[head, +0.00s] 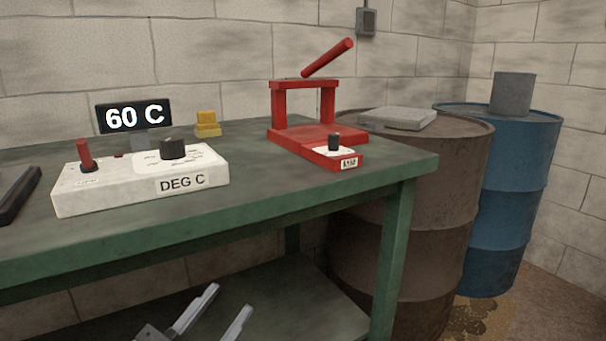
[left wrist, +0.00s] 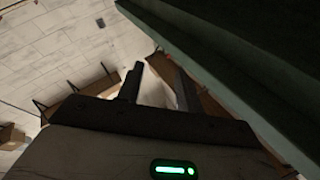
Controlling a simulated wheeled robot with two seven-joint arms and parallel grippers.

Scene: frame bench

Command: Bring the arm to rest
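My left gripper (head: 231,298) shows at the bottom of the head view, in front of the green bench (head: 110,239) and below its top edge. Its two fingers are apart with nothing between them. In the left wrist view the fingers (left wrist: 159,83) also stand apart and empty, with a green bench part (left wrist: 235,75) close on the right. My right gripper is in neither view.
On the bench stand a white DEG C box (head: 120,195) with dial and red lever, a "60 C" display (head: 133,116), yellow blocks (head: 207,125) and a red press (head: 310,133). A brown barrel (head: 415,220) and blue barrel (head: 512,190) stand at right.

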